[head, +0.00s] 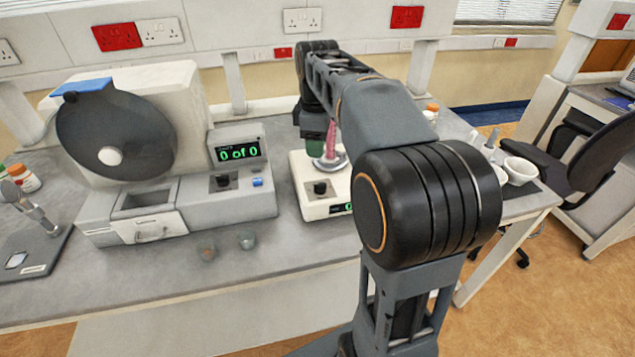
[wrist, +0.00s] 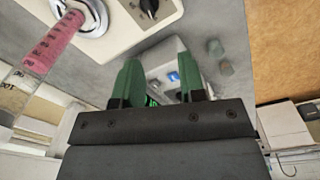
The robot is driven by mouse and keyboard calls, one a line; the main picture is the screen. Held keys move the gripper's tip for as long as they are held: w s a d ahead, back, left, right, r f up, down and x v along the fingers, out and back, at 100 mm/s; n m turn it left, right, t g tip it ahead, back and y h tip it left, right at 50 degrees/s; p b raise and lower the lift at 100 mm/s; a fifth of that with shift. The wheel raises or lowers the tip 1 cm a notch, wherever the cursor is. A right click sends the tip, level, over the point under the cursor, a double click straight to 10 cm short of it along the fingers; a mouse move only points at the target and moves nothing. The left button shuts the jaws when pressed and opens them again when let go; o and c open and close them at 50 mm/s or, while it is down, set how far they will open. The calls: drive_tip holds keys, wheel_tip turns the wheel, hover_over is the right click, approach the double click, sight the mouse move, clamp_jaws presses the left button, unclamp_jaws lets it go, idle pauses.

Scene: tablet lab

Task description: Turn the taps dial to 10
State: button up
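A white tester box (head: 309,207) carries a black pointer dial (head: 320,188) and a small green display, partly cut off by my arm. A cylinder of pink powder (head: 330,140) stands on it. In the wrist view the dial (wrist: 149,7) is at the top edge, with the cylinder (wrist: 52,42) to its left. I cannot read the dial's setting or any markings. My gripper (wrist: 160,60) is open and empty, its green fingers apart. In the head view my gripper (head: 315,148) is above the back of the box, away from the dial, and mostly hidden behind my arm.
Left stands a drum machine (head: 190,205) with a display (head: 238,151) reading "0 of 0", another black dial (head: 223,181) and a blue button (head: 257,182). Two small cups (head: 246,240) sit in front. A mortar (head: 519,171) stands right.

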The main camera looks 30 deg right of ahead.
sight(319, 184)
drive_tip(key=shift+n, duration=0.8)
drive_tip(key=f, duration=0.4)
drive_tip(key=w+d+f, duration=0.1)
drive_tip(key=f, duration=0.8)
drive_tip(key=shift+w+d+f+b, duration=0.15)
drive_tip(key=shift+w+d+b, duration=0.05)
drive_tip(key=shift+w+b, duration=0.2)
drive_tip(key=shift+c, duration=0.2)
clamp_jaws()
